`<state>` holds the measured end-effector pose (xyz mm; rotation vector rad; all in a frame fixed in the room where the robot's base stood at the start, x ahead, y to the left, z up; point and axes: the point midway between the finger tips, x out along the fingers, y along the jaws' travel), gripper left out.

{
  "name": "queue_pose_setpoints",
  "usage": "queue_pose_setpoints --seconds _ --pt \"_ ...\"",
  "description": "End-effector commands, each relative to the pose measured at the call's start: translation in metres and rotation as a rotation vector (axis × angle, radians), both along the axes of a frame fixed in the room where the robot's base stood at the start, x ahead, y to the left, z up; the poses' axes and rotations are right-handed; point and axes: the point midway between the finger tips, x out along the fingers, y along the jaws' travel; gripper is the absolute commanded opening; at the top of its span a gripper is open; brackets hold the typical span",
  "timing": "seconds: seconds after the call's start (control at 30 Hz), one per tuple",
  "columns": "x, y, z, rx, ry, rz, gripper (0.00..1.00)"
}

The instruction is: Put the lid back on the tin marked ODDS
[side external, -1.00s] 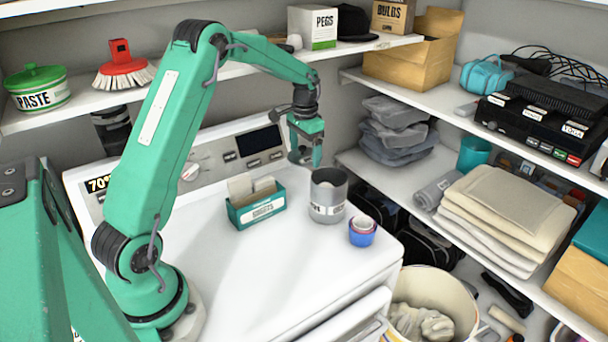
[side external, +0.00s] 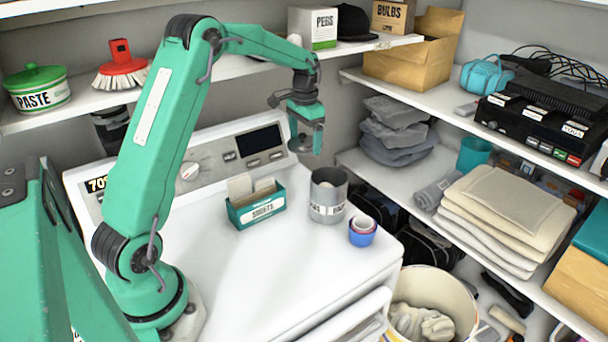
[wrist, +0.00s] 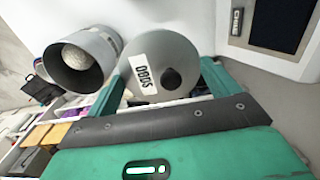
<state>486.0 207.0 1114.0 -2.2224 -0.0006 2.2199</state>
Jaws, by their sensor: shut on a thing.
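The lid (wrist: 150,55) is a grey disc with a dark knob and a white label reading ODDS. My gripper (side external: 306,143) is shut on it, and in the wrist view the lid sits between the two teal fingers with its labelled face towards the camera. In the side view the lid (side external: 318,138) is steeply tilted, almost edge-on, above and behind the tin. The grey tin (side external: 328,197) stands upright and open on the white machine top; its label is hard to read there. In the wrist view the tin (wrist: 97,45) is apart from the lid, with a pale ball inside.
A teal box of cards (side external: 256,208) stands left of the tin. A small blue cup (side external: 361,237) stands close on its right. The machine's control panel (side external: 235,150) rises behind, and a shelf (side external: 385,43) runs above. The front of the white top is clear.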

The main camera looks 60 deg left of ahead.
Motion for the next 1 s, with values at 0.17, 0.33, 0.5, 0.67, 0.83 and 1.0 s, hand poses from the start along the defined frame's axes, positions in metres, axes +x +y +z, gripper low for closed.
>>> queue_pose_setpoints --seconds 0.17,0.33,0.5,0.67,0.83,1.0 --pt "0.000 0.000 0.030 0.001 -0.003 0.000 0.66" --pt "0.000 0.000 0.055 0.001 -0.002 0.000 0.66" --pt "0.000 -0.014 0.065 -0.001 0.001 0.001 0.66" --pt "-0.001 -0.038 0.065 0.000 0.001 0.010 0.66" --pt "-0.004 -0.068 0.065 0.000 0.000 0.021 0.66" --pt "-0.010 -0.100 0.065 0.000 0.001 0.032 0.66"
